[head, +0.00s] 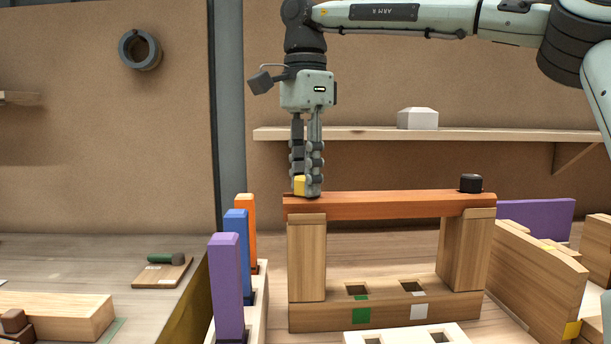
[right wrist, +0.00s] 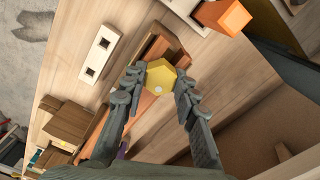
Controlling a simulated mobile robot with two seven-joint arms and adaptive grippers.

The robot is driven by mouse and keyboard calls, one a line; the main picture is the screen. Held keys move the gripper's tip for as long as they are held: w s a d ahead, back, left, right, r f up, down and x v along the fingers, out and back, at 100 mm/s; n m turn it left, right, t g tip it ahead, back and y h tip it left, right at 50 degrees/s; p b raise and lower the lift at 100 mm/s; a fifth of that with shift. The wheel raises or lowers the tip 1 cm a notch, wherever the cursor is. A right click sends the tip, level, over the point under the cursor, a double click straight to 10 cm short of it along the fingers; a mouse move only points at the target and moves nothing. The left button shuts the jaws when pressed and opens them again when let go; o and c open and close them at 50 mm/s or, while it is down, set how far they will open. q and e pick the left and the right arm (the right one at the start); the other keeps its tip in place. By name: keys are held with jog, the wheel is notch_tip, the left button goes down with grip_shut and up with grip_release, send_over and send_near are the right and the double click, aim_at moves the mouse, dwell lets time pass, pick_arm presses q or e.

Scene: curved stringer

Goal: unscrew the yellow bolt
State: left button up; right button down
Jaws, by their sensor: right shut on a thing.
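The yellow bolt (head: 299,185) is at the left end of the reddish-brown beam (head: 390,205), at its top face. My right gripper (head: 307,188) points straight down over that end and is shut on the bolt, with a finger on either side. In the right wrist view the bolt's yellow head (right wrist: 160,77) sits between the fingertips of my right gripper (right wrist: 155,88). In the head view the fingers hide part of the bolt. I cannot tell how far the bolt sits in the beam. My left gripper is not in view.
A black bolt or knob (head: 470,183) stands on the beam's right end. Two wooden posts (head: 307,258) carry the beam. Purple (head: 227,285), blue (head: 237,255) and orange (head: 246,230) uprights stand close to its left. A shelf (head: 350,134) runs behind, with a white block (head: 418,119).

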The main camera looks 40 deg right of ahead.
jog(key=shift+r+n, duration=0.15)
jog(key=shift+n, duration=1.75)
jog(key=n, duration=0.5)
jog(key=shift+r, duration=0.15)
jog(key=shift+n, duration=1.2)
jog(key=shift+n, duration=0.7)
jog(key=n, duration=0.4)
jog(key=shift+r+n, duration=0.15)
jog(key=shift+n, duration=0.15)
jog(key=c, duration=1.1)
grip_release()
notch_tip(320, 180, up, 8)
jog(key=shift+f, duration=0.25)
